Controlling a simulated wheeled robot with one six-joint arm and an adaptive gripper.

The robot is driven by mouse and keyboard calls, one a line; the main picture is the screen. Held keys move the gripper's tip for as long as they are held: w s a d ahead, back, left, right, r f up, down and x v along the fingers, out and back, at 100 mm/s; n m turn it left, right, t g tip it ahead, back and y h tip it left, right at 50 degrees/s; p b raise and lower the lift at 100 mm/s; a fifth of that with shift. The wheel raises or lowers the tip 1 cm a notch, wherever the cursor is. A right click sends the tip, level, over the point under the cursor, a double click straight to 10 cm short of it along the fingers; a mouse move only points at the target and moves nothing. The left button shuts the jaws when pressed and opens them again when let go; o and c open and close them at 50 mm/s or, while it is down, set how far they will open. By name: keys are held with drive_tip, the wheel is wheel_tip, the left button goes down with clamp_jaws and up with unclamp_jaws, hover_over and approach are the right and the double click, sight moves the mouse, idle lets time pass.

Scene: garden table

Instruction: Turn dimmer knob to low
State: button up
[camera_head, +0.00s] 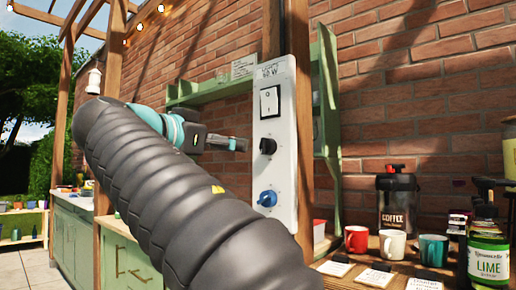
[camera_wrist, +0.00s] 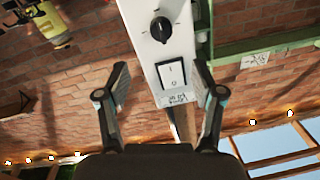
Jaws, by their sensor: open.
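A pale control panel (camera_head: 284,187) stands upright on a wooden post. It carries a "60 W" label, a rocker switch (camera_head: 268,101), a black knob (camera_head: 267,146) and a blue knob (camera_head: 268,198). Tick marks ring the black knob (camera_wrist: 160,29) in the wrist view; its exact setting is too small to read. My gripper (camera_head: 240,144) is just left of the black knob in the head view. In the wrist view my gripper (camera_wrist: 163,77) is open and empty, with its fingers spread either side of the rocker switch (camera_wrist: 172,74). The blue knob is outside the wrist view.
A green shelf (camera_head: 215,88) is fixed to the brick wall behind the panel. To the right, a counter holds a coffee jar (camera_head: 397,200), a red mug (camera_head: 356,239), a white mug (camera_head: 392,243), a teal mug (camera_head: 433,249) and a lime bottle (camera_head: 488,250).

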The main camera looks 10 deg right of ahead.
sight(263, 148)
drive_tip(key=p+x, duration=0.1)
drive_tip(key=x, duration=1.2)
